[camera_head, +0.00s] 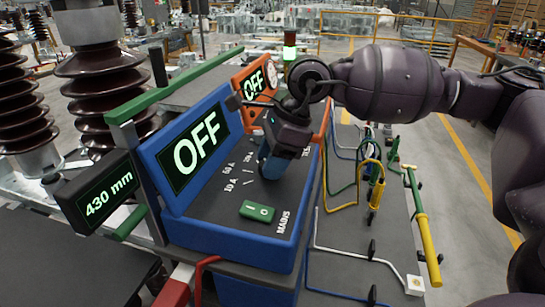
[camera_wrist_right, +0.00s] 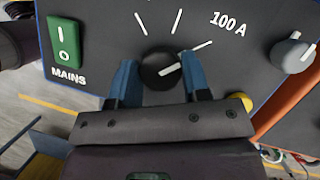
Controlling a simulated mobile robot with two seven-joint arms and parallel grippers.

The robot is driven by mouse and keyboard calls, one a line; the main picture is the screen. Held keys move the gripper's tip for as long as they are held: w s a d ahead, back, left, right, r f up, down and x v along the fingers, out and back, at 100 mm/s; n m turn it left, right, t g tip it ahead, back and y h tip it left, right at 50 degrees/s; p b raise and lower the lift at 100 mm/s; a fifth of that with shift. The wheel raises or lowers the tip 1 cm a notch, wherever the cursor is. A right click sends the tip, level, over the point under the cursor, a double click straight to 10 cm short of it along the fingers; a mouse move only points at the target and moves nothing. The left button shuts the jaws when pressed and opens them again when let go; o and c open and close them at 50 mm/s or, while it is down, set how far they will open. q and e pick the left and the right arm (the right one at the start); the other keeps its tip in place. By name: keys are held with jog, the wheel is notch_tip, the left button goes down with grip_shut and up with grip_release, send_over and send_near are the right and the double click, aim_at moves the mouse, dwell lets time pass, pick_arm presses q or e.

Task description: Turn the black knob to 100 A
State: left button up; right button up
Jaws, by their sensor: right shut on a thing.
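The black knob (camera_wrist_right: 158,71) sits on the dark top panel of the blue box (camera_head: 215,235). Its white pointer line points right and slightly up, roughly towards the tick by the "100 A" label (camera_wrist_right: 228,21). My right gripper (camera_wrist_right: 162,80) has its two blue fingers on either side of the knob and is shut on it. In the head view my right gripper (camera_head: 272,165) comes down onto the panel and hides the knob. The box's large display (camera_head: 197,147) reads OFF. My left gripper is not in view.
A green mains switch (camera_head: 257,211) lies in front of the knob. A grey knob (camera_wrist_right: 292,52) and a yellow button (camera_wrist_right: 241,101) sit beside it. An orange unit (camera_head: 255,80) reading OFF stands behind. Cables and a green-yellow rod (camera_head: 420,220) lie at right.

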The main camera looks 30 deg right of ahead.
jog(key=shift+m, duration=0.3)
jog(key=o, duration=0.9)
jog(key=shift+p+v, duration=0.75)
jog(key=shift+v, duration=4.7)
jog(key=shift+s, duration=0.1)
